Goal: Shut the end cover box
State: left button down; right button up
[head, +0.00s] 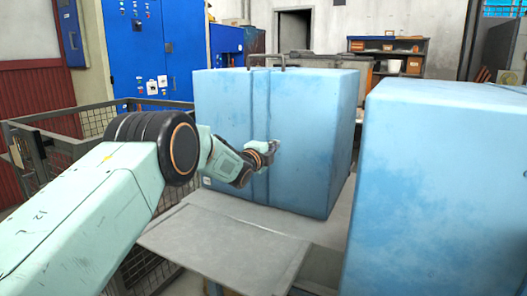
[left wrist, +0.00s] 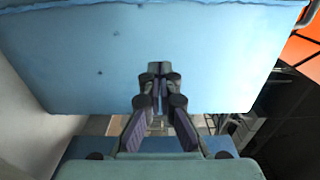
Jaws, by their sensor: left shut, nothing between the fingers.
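A large pale blue box (head: 315,120) stands in the middle of the head view, with a dark handle on top and a vertical seam down its front. No open gap shows on its visible faces. My left gripper (head: 274,150) is shut and empty at the box's front face, close to the seam; I cannot tell whether it touches. In the left wrist view the gripper (left wrist: 157,72) has its fingers together in front of a flat blue panel (left wrist: 90,60). My right gripper is not in view.
A second large blue box (head: 440,190) stands close on the right, with a narrow gap between. A grey plate (head: 225,250) lies in front of the middle box. Wire mesh fencing (head: 95,120) is at the left. Blue cabinets (head: 155,50) and shelves (head: 390,55) stand behind.

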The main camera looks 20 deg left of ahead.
pick_arm(q)
jog(key=s+p, duration=0.1)
jog(key=s, duration=0.5)
jog(key=shift+s+a, duration=0.2)
jog(key=shift+a, duration=0.1)
